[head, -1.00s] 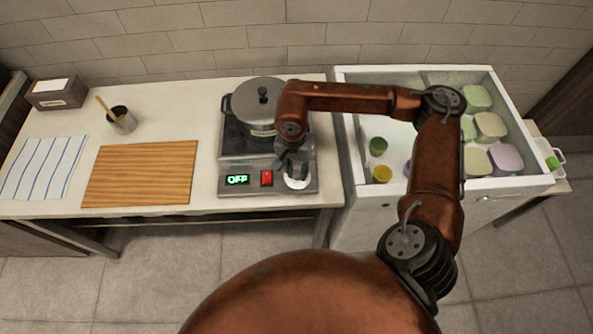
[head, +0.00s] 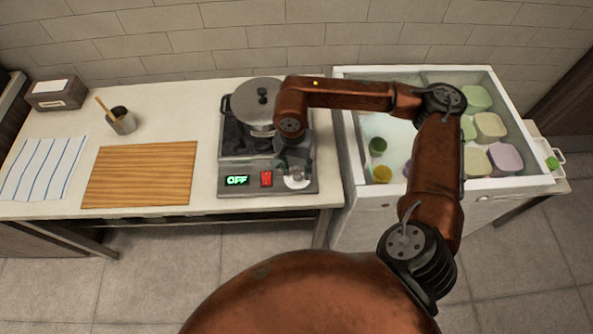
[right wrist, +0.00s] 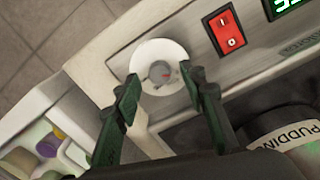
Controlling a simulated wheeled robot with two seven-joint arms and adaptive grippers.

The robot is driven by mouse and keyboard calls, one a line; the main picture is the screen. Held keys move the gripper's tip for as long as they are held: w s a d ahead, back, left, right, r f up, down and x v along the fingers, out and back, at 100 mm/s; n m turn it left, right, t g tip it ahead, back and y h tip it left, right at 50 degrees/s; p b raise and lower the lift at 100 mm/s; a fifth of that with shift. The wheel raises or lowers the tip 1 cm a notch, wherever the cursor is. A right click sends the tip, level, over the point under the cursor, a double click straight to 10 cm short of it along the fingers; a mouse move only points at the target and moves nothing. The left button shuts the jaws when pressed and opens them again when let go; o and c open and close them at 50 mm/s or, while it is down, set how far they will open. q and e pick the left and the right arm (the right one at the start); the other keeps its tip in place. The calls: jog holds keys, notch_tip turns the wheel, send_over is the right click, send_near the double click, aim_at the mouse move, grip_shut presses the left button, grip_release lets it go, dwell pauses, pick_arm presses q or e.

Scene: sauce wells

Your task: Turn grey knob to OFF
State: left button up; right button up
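The grey knob (right wrist: 161,72) sits in the middle of a round white dial (right wrist: 148,50) at the front right of the cooker panel. The dial also shows in the head view (head: 297,182). My right gripper (right wrist: 163,84) is open, with its dark green fingers spread to either side of the knob and visible gaps between them and it. In the head view the right gripper (head: 296,165) hangs just behind and over the dial. The green display (head: 236,181) reads OFF. My left gripper is not in view.
A lidded pot (head: 252,112) stands on the cooker (head: 228,146) close behind the gripper. A red switch (head: 266,179) is left of the dial. A white bin of tubs (head: 549,180) stands to the right. A wooden board (head: 140,174) lies left.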

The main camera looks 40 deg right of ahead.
aim_at(295, 174)
notch_tip(295, 174, up, 10)
jog(key=shift+w+a+r, duration=0.15)
jog(key=shift+w+r, duration=0.05)
jog(key=shift+r, duration=0.05)
dwell(0.5)
